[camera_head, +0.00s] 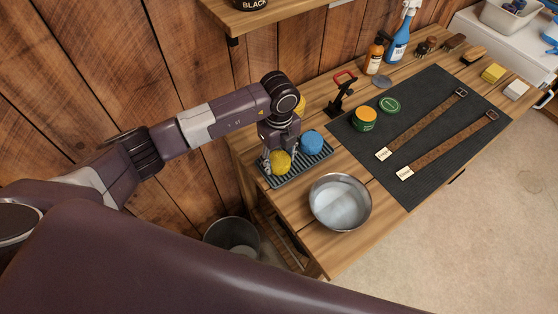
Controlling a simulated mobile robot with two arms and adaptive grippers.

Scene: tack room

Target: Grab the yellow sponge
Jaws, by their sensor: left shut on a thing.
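The yellow sponge (281,163) is round and sits at the left end of a dark ribbed tray (293,177) on the wooden bench. My left gripper (279,158) comes down over it from above and is shut on it. The fingers hide part of the sponge, and I cannot tell whether it still touches the tray. A blue sponge (312,143) lies on the tray just right of my gripper. Another yellow round thing (300,106) shows partly behind my wrist. My right gripper is out of view.
A metal bowl (340,202) stands right of the tray. A dark mat (431,125) holds two leather straps, a yellow-orange jar (364,119) and its green lid (389,104). Bottles and brushes line the back. A bucket (232,236) is below the bench's left end.

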